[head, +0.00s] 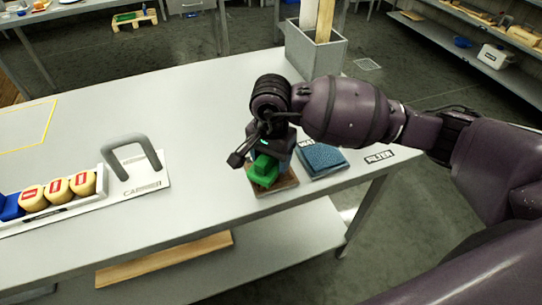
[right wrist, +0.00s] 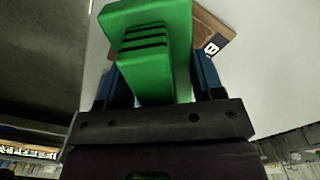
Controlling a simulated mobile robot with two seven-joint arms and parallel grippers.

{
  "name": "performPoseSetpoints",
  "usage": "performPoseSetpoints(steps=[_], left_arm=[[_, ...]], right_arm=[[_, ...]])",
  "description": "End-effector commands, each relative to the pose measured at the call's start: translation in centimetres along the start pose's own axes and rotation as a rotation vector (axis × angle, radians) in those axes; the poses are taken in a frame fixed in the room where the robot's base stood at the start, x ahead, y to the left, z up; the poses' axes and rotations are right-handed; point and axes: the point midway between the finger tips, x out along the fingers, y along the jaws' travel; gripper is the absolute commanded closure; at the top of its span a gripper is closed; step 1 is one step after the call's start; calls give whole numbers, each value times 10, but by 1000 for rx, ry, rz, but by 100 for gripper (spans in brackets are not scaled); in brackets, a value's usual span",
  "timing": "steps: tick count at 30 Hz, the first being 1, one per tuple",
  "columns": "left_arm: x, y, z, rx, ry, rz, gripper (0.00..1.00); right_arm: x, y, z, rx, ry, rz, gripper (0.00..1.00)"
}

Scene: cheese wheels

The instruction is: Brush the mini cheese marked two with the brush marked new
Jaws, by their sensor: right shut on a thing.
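My right gripper (head: 266,150) is shut on a green block-like thing, probably the brush (head: 264,171), over a brown board near the table's front right edge. In the right wrist view the green brush (right wrist: 150,50) shows dark stripes and sits between the blue fingers (right wrist: 208,75). I cannot tell whether it touches the board, and no "new" mark is readable. Three small yellow cheeses (head: 58,192) with red labels sit in a row in a white tray at the left. Their marks are too small to read. My left gripper is not in view.
The brown board (head: 284,187) lies under the green thing. A blue textured pad (head: 322,158) lies to its right. A grey handle (head: 133,157) stands by the cheese tray (head: 45,220). A grey bin (head: 315,55) stands behind my right arm. The table's middle is clear.

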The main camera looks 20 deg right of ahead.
Motion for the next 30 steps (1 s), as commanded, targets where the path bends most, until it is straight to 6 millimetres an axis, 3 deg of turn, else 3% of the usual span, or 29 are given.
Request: performPoseSetpoints(steps=[8, 30], left_arm=[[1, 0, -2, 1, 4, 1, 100], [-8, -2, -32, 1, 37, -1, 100]], right_arm=[[2, 1, 0, 0, -2, 5, 57], [-48, 0, 0, 0, 1, 0, 57]])
